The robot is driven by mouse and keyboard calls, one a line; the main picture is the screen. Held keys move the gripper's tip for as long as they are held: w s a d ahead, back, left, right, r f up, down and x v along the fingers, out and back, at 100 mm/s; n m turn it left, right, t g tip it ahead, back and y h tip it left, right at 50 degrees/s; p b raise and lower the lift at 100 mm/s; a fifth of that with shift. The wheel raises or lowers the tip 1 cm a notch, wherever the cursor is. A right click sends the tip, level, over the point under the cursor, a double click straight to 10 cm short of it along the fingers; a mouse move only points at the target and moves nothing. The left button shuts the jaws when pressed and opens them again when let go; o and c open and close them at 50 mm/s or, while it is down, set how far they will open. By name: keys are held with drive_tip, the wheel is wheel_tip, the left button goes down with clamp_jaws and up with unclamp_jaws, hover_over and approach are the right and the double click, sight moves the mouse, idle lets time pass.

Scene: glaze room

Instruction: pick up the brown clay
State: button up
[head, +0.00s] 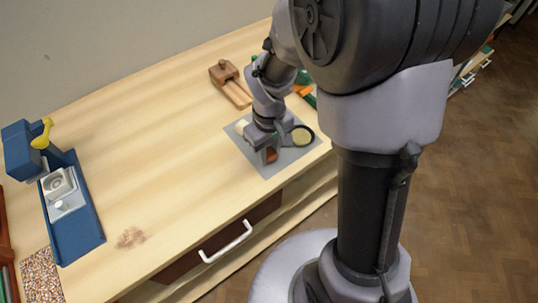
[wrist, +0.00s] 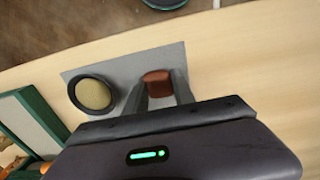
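The brown clay (wrist: 157,83) is a small reddish-brown block over the grey mat (wrist: 110,66) in the wrist view. In the head view the brown clay (head: 271,156) shows low beside my gripper, near the front part of the grey mat (head: 271,170). My gripper (wrist: 158,90) points down with one grey finger on each side of the clay. The fingertips look very close to its sides, but I cannot tell whether they touch it. My gripper (head: 266,147) hides part of the mat in the head view.
A dark-rimmed round dish with a yellowish inside (wrist: 92,94) lies on the mat beside the left finger. A cream piece (head: 241,126) is at the mat's left edge. A wooden tool (head: 230,84) lies behind. A blue stand (head: 72,210) is at far left. The table between is mostly clear.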

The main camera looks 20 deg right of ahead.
clamp_jaws()
